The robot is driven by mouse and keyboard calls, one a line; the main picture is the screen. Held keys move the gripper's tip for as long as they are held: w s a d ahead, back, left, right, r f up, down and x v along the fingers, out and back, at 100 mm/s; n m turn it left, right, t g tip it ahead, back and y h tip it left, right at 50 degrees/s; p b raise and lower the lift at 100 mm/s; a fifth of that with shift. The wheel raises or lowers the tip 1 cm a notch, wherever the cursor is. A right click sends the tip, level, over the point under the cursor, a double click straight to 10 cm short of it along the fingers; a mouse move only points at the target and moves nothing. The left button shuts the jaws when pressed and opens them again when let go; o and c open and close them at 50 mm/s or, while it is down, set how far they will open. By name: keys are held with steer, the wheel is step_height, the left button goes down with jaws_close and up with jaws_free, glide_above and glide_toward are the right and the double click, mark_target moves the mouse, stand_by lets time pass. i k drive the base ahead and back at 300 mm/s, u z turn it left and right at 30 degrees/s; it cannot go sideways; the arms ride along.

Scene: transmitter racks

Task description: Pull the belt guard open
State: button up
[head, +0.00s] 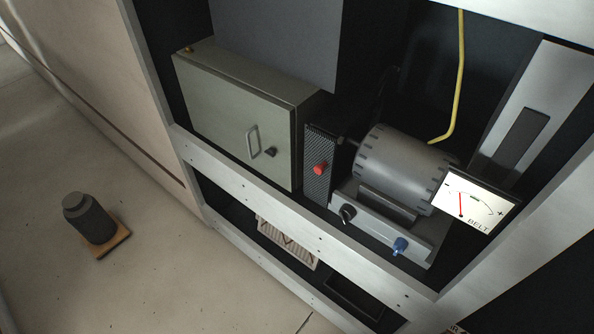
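The belt guard appears to be the narrow black mesh panel (317,190) in the rack, at the left end of the grey motor (398,170). A red knob (319,168) sits on its front. The guard stands upright, and I see no belt; whatever lies behind the mesh is hidden. A meter marked BELT (475,205) is at the right of the motor, its red needle left of the green mark. My gripper is not in view.
A closed grey-green cabinet (235,120) with a handle stands directly left of the guard. A black knob (347,213) and a blue knob (400,245) are on the motor's base. A rack rail (290,215) runs in front. A dark canister (88,218) stands on the floor at left.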

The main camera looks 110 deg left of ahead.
mark_target(321, 148)
steer(key=z, duration=0.1)
steer(key=k, duration=0.15)
steer(key=u, duration=2.9)
steer(key=k, duration=0.2)
steer(key=u, duration=0.65)
